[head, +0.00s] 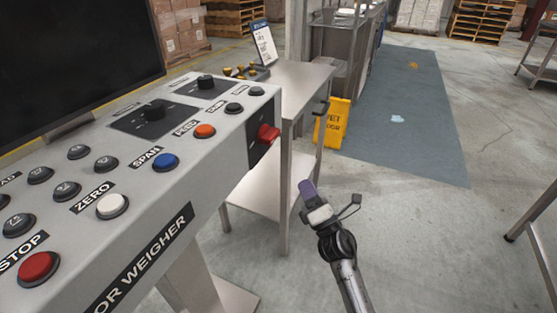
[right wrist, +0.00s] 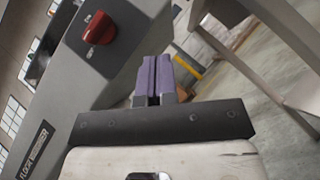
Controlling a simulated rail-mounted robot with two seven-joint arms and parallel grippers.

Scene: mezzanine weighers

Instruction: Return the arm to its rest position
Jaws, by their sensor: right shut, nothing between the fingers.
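My right gripper (head: 307,190) is in front of the steel side table, to the right of the weigher console, and touches nothing that I can see. Its purple fingers also show in the right wrist view (right wrist: 157,75), pressed together with nothing between them. The weigher console (head: 240,104) fills the left of the head view, with several round buttons and black knobs. A red rotary switch (head: 268,134) sits on its right end. The switch also shows in the right wrist view (right wrist: 100,27), up and left of the fingers. My left gripper is not in view.
The steel side table (head: 296,82) stands right of the console, with a lower shelf (head: 262,195). A yellow wet-floor sign (head: 336,122) stands behind it by a grey floor mat (head: 420,125). A metal frame (head: 535,215) is at the right edge. Open floor lies between.

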